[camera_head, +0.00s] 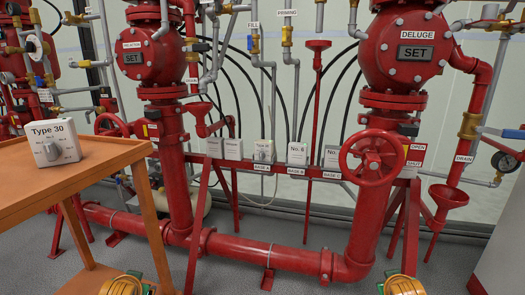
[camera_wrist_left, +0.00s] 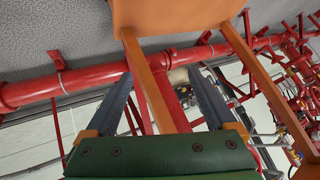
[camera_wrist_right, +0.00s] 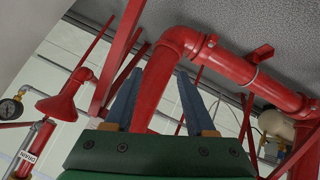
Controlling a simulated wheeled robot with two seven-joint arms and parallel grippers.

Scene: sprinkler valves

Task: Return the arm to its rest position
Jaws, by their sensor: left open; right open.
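My left gripper (camera_wrist_left: 160,75) is open in the left wrist view, with two grey fingers spread and nothing between them but the table leg and red pipe behind. My right gripper (camera_wrist_right: 160,73) is open and empty in the right wrist view, with red pipework behind it. In the head view, only small gold and green parts of my arms show at the bottom edge, left and right of the middle. The gripper fingers are hidden there. Both arms hang low in front of the pipework.
An orange table (camera_head: 70,181) stands at the left with a white Type 30 box (camera_head: 54,143) on it. Red pipework carries a DELUGE valve (camera_head: 405,50), a red handwheel (camera_head: 371,158) and a second SET valve (camera_head: 147,58). Several white labelled boxes stand on the rail. Grey floor lies in front.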

